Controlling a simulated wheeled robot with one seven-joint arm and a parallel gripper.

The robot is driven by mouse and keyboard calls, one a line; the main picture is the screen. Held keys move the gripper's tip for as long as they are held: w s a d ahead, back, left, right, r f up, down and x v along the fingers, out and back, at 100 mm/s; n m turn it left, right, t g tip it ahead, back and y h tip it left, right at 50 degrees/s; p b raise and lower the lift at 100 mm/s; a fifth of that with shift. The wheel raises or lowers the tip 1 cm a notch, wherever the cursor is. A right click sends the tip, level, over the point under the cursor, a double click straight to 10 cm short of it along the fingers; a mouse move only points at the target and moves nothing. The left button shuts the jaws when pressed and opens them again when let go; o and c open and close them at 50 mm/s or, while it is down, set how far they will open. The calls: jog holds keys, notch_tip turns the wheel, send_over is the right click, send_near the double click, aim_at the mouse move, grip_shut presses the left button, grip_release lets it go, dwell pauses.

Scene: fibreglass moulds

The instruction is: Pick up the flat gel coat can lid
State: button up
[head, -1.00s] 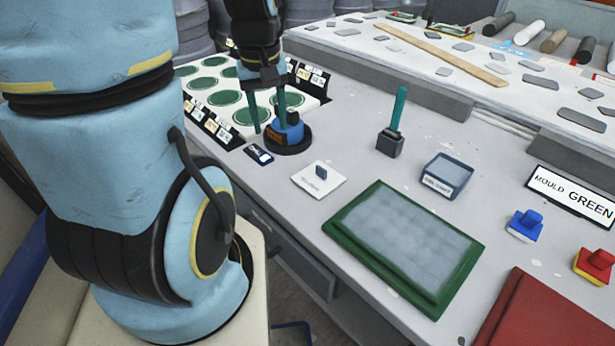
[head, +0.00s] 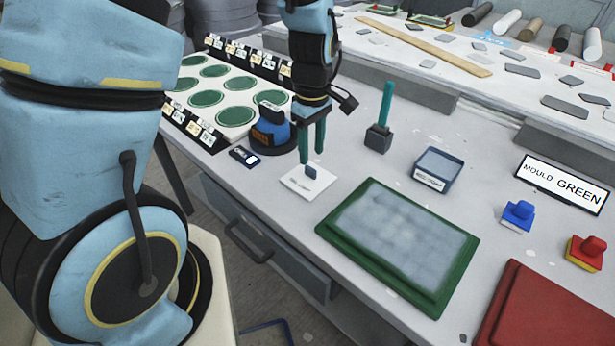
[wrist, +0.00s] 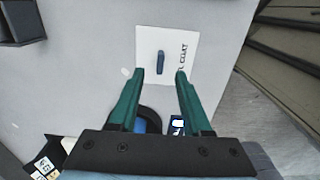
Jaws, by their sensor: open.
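The gel coat can lid is a flat white square plate (head: 295,188) with a small dark blue upright tab and lettering. It lies on the bench left of the green mould. It also shows in the wrist view (wrist: 150,68), ahead of the fingers. My gripper (head: 312,160) is above the lid, with its green fingers pointing down. In the wrist view my gripper (wrist: 165,76) is open and empty, the tab showing between and beyond the fingertips. From these views I cannot tell the exact height of the fingertips above the plate.
A green-framed mould (head: 458,262) lies right of the lid. A blue-and-black round device (head: 272,132) and a small dark box (head: 245,156) are to its left. A dark block with a green handle (head: 379,138) and an open grey-blue box (head: 438,168) stand behind.

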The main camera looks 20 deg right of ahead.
aim_at(310, 168)
jog(key=shift+w+a+f+p, duration=0.1)
jog(key=shift+f+p, duration=0.9)
jog(key=shift+f, duration=1.75)
grip_shut()
